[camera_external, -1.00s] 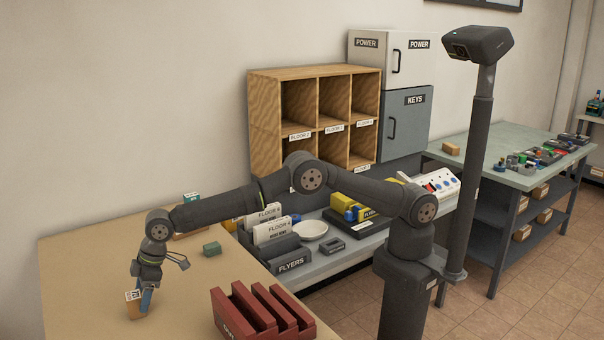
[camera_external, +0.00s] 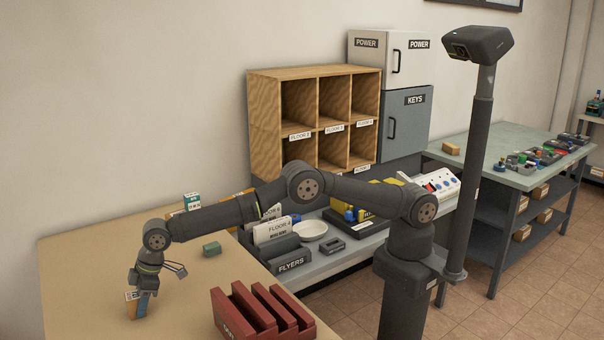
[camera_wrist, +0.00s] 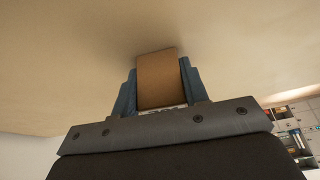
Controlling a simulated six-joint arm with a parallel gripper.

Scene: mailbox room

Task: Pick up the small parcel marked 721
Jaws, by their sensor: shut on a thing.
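A small brown parcel (camera_external: 133,309) with a white label is at the front left of the tan table (camera_external: 85,265). The label's print is too small to read. My gripper (camera_external: 142,304), pointing down, is shut on this parcel. In the wrist view the brown parcel (camera_wrist: 158,78) sits between the two blue fingers, with a strip of its white label at the near end. I cannot tell whether the parcel touches the table.
A dark red slotted rack (camera_external: 262,314) stands at the table's front right. The flyers tray (camera_external: 292,262) is beyond the table's right edge. The table's left side is clear.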

